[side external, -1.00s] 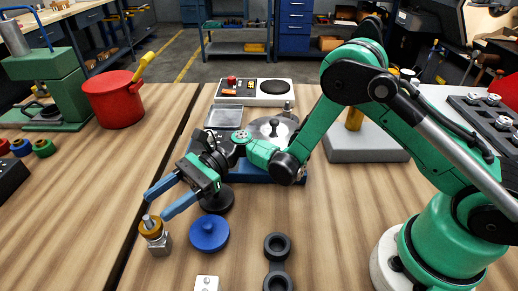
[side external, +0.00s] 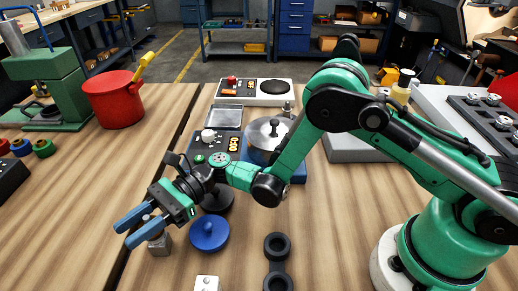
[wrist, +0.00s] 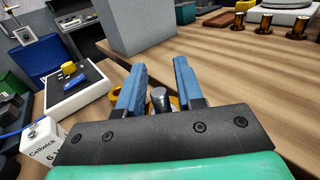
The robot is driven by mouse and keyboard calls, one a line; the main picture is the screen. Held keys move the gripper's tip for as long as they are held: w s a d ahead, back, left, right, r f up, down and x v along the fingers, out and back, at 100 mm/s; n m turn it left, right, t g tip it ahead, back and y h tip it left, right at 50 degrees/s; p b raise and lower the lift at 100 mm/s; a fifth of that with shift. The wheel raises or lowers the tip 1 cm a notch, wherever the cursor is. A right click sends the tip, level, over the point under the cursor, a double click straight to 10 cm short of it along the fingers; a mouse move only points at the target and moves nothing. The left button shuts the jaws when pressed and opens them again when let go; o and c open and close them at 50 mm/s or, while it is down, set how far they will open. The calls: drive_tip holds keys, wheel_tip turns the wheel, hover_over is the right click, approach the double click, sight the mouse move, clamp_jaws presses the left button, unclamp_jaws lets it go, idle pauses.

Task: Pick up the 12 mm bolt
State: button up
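A grey metal rod (side external: 147,218) stands upright at the left front of the bench and looks like the bolt; its size cannot be read. A grey metal block (side external: 159,246) is beneath it. My gripper (side external: 122,235) is around the rod's upper end, with its two blue fingers apart. In the wrist view the rod's rounded grey end (wrist: 160,98) shows between the fingers (wrist: 158,85), with gaps on both sides. A yellow-orange ring (wrist: 174,103) shows partly behind it; the fingers mostly hide this ring in the side view.
A blue disc with a knob (side external: 208,233) lies just right of the block. A black double ring (side external: 277,262) and a white block (side external: 207,284) are nearer the front. A dark seam in the bench (side external: 122,262) runs on the left. A red pot (side external: 113,100) stands farther back.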

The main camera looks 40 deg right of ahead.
clamp_jaws()
idle(1.2)
